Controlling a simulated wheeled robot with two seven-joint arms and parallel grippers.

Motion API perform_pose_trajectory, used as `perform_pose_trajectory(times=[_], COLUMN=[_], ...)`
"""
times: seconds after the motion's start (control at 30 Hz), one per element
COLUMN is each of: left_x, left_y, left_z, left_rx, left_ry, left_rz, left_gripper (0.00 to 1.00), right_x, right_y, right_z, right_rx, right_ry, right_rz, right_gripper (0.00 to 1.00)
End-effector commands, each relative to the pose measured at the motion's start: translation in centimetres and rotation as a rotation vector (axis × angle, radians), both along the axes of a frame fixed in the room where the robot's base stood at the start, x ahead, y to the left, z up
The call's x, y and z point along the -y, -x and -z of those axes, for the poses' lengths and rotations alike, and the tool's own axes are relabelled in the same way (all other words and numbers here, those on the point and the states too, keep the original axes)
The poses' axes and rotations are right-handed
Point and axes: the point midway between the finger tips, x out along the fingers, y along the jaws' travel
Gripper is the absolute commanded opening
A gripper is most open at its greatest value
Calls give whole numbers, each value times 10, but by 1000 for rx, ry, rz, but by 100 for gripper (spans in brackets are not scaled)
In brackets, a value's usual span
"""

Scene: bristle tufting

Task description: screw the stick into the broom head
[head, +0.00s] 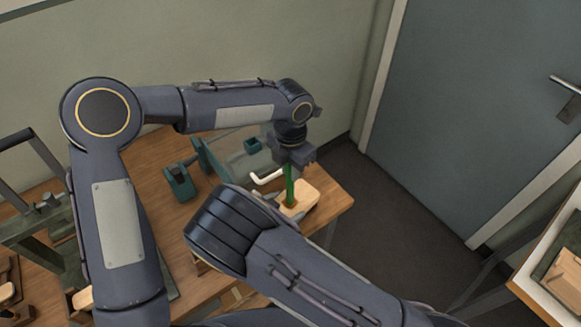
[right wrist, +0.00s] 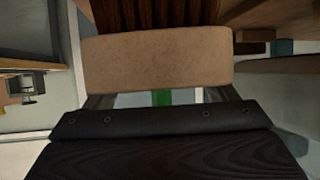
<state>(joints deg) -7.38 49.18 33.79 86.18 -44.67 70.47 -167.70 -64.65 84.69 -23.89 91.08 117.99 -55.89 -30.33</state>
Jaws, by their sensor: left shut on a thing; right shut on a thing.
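The broom head (head: 303,194) is a pale wooden block near the table's right corner. In the right wrist view the broom head (right wrist: 155,62) spans the picture, with dark bristles (right wrist: 175,13) beyond it. My right gripper (right wrist: 162,96) is shut on it; in the head view my right forearm hides most of that gripper. The green stick (head: 289,183) stands roughly upright, its lower end at the block. My left gripper (head: 291,161) is shut on its upper part, above the broom head. The stick (right wrist: 162,97) also shows between the right fingers. How deep it sits cannot be told.
A white bent rod (head: 267,178) lies just left of the stick. Teal fixtures (head: 180,183) stand on the wooden table (head: 335,192) further left. Floor shows past the table's right edge, before a grey door (head: 480,110).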

Motion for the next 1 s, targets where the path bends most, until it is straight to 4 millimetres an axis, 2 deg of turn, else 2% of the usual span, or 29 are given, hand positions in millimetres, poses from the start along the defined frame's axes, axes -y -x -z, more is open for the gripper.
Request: perform_pose_trajectory(times=[0.13,0.17,0.3,0.6,0.9,1.0], left_x=[0,0,0,0,0,0], left_y=[1,1,1,0,0,0], left_z=[0,0,0,-2,-38,-44], left_rx=[-2,-2,-1,0,1,0], left_ry=[1,1,0,0,1,0], left_rz=[-2,-2,-3,-5,-7,-6], left_gripper=[0,21,40,41,41,41], right_x=[0,0,0,0,0,0], right_y=[0,0,0,0,0,0], right_z=[2,2,2,2,2,2], right_rx=[-4,-4,-4,-3,-4,-4], right_ry=[-2,-2,-2,-2,-2,-2], right_rz=[-2,-2,-2,-1,0,0], right_gripper=[15,15,15,15,15,15])
